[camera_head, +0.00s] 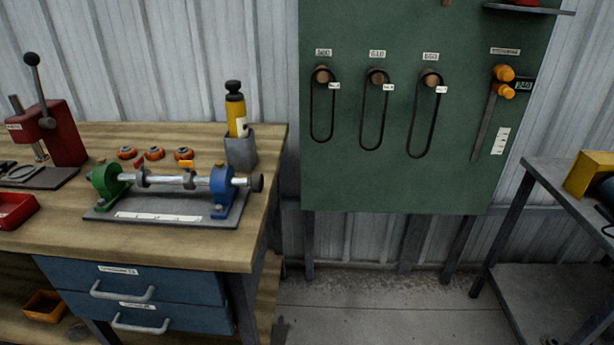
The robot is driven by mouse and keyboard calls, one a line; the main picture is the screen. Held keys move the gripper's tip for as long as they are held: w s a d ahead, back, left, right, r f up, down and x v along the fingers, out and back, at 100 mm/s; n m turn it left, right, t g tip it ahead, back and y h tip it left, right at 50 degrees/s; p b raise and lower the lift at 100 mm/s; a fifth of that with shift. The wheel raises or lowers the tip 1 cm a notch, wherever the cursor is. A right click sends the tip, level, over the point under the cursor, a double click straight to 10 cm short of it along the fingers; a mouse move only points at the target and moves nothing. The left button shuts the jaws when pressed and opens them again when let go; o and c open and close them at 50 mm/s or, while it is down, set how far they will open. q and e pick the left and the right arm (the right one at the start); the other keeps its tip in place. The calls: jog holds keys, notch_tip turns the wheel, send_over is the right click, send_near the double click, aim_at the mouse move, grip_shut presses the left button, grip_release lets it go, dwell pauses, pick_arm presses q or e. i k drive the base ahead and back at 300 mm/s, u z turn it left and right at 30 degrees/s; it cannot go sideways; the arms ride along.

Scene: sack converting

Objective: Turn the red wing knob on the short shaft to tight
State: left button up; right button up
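A fixture with a short metal shaft (158,181) stands on the wooden workbench at the left. The shaft runs between a green block (108,182) on the left and a blue block (222,186) on the right. A small red wing-like piece (139,163) sticks up at the shaft's left collar, and an orange one (187,164) at its right collar. The red piece is too small to tell how tight it is. Neither of my grippers is in view.
Several orange-red round parts (154,153) lie behind the fixture. A grey cup (240,149) holds a yellow bottle (236,112). A dark red press (58,135) and a red tray (14,210) are at the left. A green board (400,190) carries hanging belts. Floor between bench and right table is clear.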

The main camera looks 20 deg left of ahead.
aim_at(139, 163)
jog(key=i, duration=0.3)
jog(key=u, duration=1.15)
